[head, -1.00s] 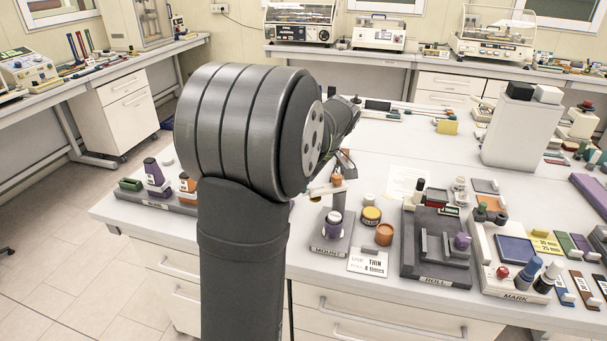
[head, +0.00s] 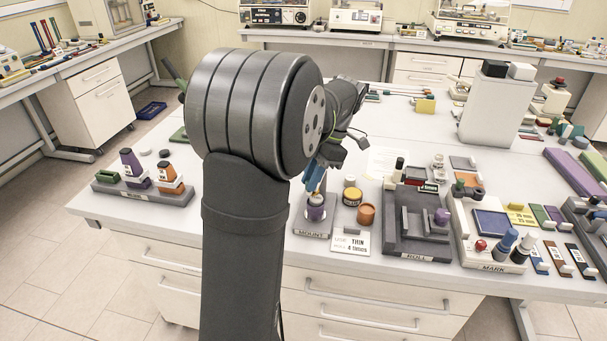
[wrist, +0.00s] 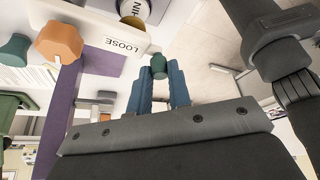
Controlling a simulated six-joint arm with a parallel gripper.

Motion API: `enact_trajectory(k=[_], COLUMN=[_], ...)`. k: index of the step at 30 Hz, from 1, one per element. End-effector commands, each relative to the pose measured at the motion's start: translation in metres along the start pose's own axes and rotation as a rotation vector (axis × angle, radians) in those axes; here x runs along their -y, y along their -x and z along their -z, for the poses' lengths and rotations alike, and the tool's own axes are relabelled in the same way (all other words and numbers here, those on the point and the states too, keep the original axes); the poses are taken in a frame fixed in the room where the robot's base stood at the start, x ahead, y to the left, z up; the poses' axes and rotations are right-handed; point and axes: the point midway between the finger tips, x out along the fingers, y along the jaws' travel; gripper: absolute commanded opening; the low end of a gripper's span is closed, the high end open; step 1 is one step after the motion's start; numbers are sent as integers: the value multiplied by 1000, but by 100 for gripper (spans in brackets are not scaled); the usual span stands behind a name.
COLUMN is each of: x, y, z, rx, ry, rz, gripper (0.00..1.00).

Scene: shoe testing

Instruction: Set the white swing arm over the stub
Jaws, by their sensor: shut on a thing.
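My gripper (head: 320,181) is low over the station marked MOUNT (head: 311,234), right of my large dark arm joint. On that station stands a purple stub with a pale top (head: 316,212). The gripper covers the space just above and behind it, so I cannot make out the white swing arm in the head view. In the wrist view the blue fingers (wrist: 160,84) are closed around a small dark green knob (wrist: 158,66). I cannot tell whether this knob belongs to the swing arm. A white part labelled LOOSE (wrist: 122,44) lies beyond the fingers.
The ROLL station (head: 415,246) and MARK station (head: 492,262) are farther right. A bottle rack (head: 145,194) stands left. The bench between rack and stub is largely hidden by my arm.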

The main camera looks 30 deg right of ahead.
Motion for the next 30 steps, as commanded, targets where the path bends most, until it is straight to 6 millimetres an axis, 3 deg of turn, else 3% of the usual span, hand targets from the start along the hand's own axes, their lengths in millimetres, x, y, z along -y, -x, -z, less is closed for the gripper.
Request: enact_trajectory(k=[9, 25, 26, 28, 30], x=[7, 9, 9, 9, 9], y=[3, 4, 4, 4, 4], z=[-8, -10, -10, -10, -10], rx=[1, 3, 3, 3, 2], ry=[102, 118, 118, 118, 118], rz=[42, 50, 50, 50, 50], gripper=[0, 0, 24, 37, 40])
